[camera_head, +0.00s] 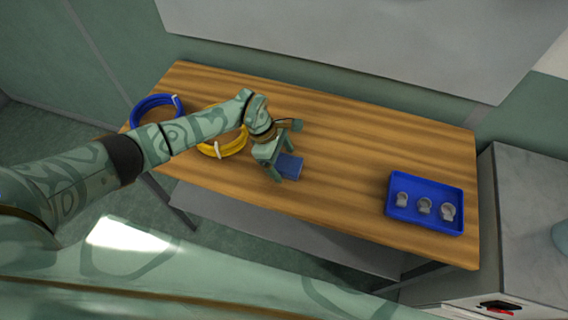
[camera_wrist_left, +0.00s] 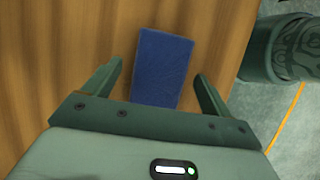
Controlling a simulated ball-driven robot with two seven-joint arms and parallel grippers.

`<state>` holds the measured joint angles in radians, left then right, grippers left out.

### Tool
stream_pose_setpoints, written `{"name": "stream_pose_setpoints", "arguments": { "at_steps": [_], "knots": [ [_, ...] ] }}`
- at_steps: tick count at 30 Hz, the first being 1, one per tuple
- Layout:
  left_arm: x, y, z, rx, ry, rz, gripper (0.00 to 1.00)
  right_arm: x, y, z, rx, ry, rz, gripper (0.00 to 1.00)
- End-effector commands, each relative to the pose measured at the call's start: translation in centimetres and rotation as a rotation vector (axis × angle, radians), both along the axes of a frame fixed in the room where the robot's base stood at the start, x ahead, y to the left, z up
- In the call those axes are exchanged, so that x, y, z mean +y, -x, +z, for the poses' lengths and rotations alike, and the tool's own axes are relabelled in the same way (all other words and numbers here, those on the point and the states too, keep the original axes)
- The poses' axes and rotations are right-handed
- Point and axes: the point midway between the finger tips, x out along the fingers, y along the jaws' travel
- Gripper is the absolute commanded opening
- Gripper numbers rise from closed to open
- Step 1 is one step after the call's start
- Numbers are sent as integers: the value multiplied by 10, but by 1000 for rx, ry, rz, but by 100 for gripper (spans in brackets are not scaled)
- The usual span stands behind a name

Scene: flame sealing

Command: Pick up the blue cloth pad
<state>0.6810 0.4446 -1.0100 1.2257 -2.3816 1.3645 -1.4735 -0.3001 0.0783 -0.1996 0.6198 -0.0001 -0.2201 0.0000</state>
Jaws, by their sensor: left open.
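The blue cloth pad (camera_head: 290,166) lies flat on the wooden table near its front edge, left of the blue tray. My left gripper (camera_head: 281,164) is at the pad, with its arm coming in from the left, and hides part of it. In the left wrist view the pad (camera_wrist_left: 162,66) lies between the two open fingers of the left gripper (camera_wrist_left: 158,78), with a gap on each side. Its near end is hidden by the gripper body. I cannot tell the height of the fingers above the table. My right gripper is not in view.
A blue tray (camera_head: 423,226) with 3 grey fittings stands at the table's right end. A blue coil (camera_head: 136,113) and a yellow coil (camera_head: 232,148) lie at the left, partly behind my arm. The middle of the wooden table (camera_head: 360,150) is clear.

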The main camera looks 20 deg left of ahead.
Motion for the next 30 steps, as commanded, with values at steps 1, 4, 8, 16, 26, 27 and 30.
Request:
{"name": "stream_pose_setpoints", "arguments": {
  "at_steps": [1,4,8,16,26,27,30],
  "knots": [
    [0,0,-1,-1,0,0,85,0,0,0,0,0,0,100],
    [0,-1,-1,-2,0,0,85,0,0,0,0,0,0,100],
    [0,0,0,-1,0,-1,85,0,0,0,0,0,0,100],
    [0,0,-3,-1,0,-1,85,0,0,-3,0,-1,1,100],
    [0,-1,-5,-2,1,0,85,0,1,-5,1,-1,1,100],
    [0,-1,-5,-2,1,0,85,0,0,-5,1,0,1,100],
    [0,-1,-5,-2,1,0,79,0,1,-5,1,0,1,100]
  ]
}}
